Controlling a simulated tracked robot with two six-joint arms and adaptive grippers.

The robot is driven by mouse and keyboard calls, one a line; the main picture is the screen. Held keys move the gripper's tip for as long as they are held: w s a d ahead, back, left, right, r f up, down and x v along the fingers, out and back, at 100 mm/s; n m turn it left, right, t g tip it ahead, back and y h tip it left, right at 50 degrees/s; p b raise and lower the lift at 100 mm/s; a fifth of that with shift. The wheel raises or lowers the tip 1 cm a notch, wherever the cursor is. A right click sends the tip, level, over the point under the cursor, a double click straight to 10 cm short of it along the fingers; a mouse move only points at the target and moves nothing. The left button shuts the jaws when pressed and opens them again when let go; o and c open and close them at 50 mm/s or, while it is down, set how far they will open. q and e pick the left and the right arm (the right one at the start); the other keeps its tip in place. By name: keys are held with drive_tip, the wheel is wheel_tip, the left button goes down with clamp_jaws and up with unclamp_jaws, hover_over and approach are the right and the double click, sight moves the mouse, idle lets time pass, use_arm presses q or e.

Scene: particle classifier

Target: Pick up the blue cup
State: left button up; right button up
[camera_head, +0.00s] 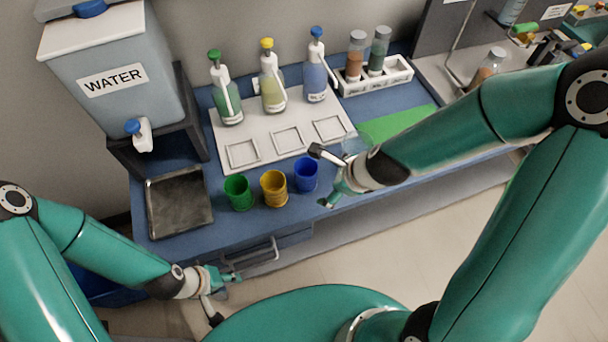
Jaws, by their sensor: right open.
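The blue cup (306,175) stands upright on the blue bench, at the right end of a row with a yellow cup (274,190) and a green cup (238,194). My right gripper (320,178) is open just right of the blue cup, with its fingers spread towards the cup's side. I cannot tell whether a finger touches it. My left gripper (223,297) is low in front of the bench, well away from the cups. Its fingers look spread apart and empty.
A white tray (235,135) behind the cups holds pump bottles with green, yellow and blue tops. A metal tray (180,203) lies left, below a water tank (115,85). A white rack (378,78) holds jars at the back. A green mat (400,122) lies right.

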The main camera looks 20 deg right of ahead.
wheel_tip(320, 180, up, 4)
drive_tip(key=m, duration=0.4)
drive_tip(key=m+t+b, duration=0.1)
drive_tip(key=b, duration=0.5)
approach(306, 175)
drive_tip(key=a+r, duration=0.1)
drive_tip(key=a, duration=0.1)
drive_tip(key=shift+b+x, duration=0.9)
drive_tip(key=shift+x, duration=1.85)
drive_tip(key=shift+s, duration=0.15)
drive_tip(key=c, duration=1.2)
